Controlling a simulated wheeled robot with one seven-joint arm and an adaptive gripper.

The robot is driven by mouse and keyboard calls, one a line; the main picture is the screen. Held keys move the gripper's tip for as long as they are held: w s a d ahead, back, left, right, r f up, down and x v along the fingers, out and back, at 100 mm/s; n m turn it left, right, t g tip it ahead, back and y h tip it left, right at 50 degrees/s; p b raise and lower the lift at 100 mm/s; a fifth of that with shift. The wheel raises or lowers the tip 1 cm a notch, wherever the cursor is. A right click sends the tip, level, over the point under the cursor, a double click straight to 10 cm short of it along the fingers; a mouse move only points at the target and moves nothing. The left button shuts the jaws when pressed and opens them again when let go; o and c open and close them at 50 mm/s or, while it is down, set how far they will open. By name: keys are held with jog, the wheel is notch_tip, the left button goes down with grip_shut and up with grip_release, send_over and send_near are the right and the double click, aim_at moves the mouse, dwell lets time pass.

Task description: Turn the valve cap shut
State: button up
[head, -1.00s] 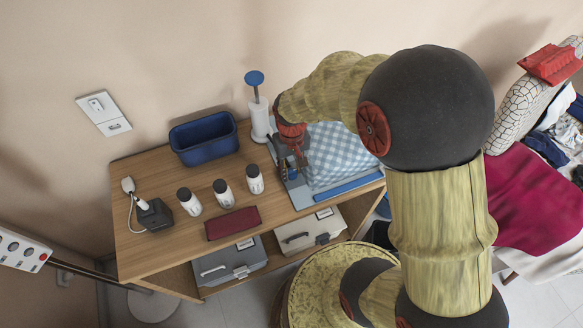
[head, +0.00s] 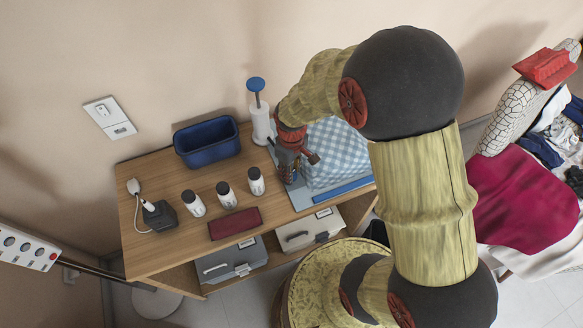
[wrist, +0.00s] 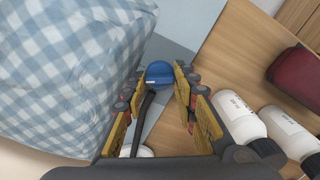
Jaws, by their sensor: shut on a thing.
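The valve cap (wrist: 159,73) is a round blue knob with a small white mark, in the upper middle of the wrist view. It sits beside a blue-and-white checked bag (wrist: 60,70), which also shows in the head view (head: 338,152). My gripper (wrist: 160,86) has its yellow-padded fingers on either side of the cap and is shut on it. In the head view my gripper (head: 288,178) points down at the left edge of the bag and mostly hides the cap. A dark strip runs from the cap toward my palm. How far the cap is turned cannot be told.
On the wooden table (head: 150,255) stand a blue bin (head: 207,157), a white pump with a blue top (head: 259,122), several white bottles (head: 226,196), a dark red case (head: 234,223) and a black charger block (head: 160,216). A laundry pile (head: 530,200) lies at right.

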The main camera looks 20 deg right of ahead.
jog(key=shift+n+p, duration=0.4)
jog(key=shift+n, duration=0.4)
jog(key=o, duration=1.1)
jog(key=shift+o, duration=0.3)
notch_tip(320, 180, up, 12)
